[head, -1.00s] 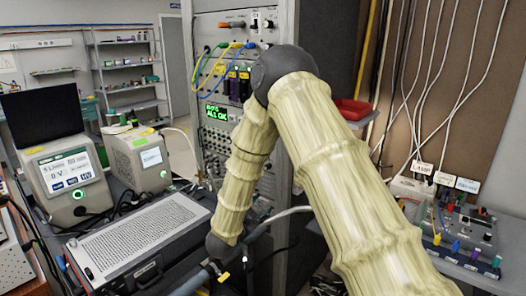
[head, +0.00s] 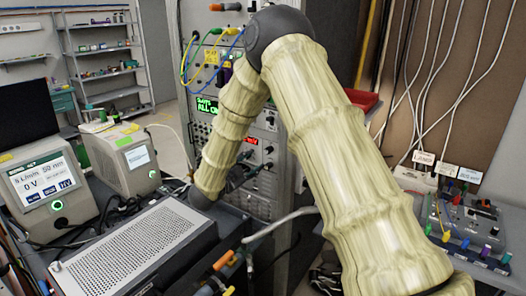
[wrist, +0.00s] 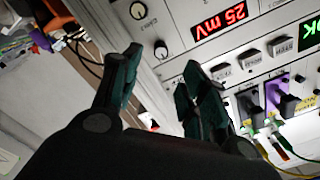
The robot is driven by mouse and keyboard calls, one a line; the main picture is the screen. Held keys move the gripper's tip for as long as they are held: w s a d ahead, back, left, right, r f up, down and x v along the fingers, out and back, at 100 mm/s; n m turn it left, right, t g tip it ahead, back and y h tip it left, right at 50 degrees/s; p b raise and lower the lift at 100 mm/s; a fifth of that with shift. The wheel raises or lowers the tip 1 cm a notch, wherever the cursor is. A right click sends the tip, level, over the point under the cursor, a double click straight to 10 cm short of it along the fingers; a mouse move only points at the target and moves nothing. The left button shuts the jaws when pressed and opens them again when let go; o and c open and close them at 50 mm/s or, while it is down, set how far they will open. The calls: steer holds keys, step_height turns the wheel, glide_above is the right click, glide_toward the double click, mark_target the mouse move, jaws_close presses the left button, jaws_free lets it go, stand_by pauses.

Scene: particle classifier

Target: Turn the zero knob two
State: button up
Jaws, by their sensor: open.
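In the wrist view, two round knobs show on the pale rack panel: an upper knob (wrist: 138,10) and a lower knob (wrist: 161,49) beside a red "25 mV" display (wrist: 219,18), which appears upside down. Their labels are too small to read, so I cannot tell which is zero knob two. My gripper (wrist: 160,70) is open and empty, its dark green fingers apart in front of the panel. The lower knob appears between the fingertips in the picture; no contact is visible. In the head view, my gripper (head: 240,174) is near the rack front, partly hidden by my arm.
Cables in plugs (wrist: 285,103) crowd the panel's right side in the wrist view. In the head view, a perforated grey box (head: 130,250) lies in front of the rack. Two instruments (head: 42,195) stand left, and a terminal box (head: 465,220) sits right.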

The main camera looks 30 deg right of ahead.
mark_target(266, 152)
steer(key=p+x, duration=0.3)
steer(key=x, duration=0.5)
steer(key=shift+w, duration=0.1)
steer(key=shift+w+d+f, duration=0.1)
steer(key=shift+w+d, duration=0.1)
steer(key=shift+d, duration=0.1)
jaws_close()
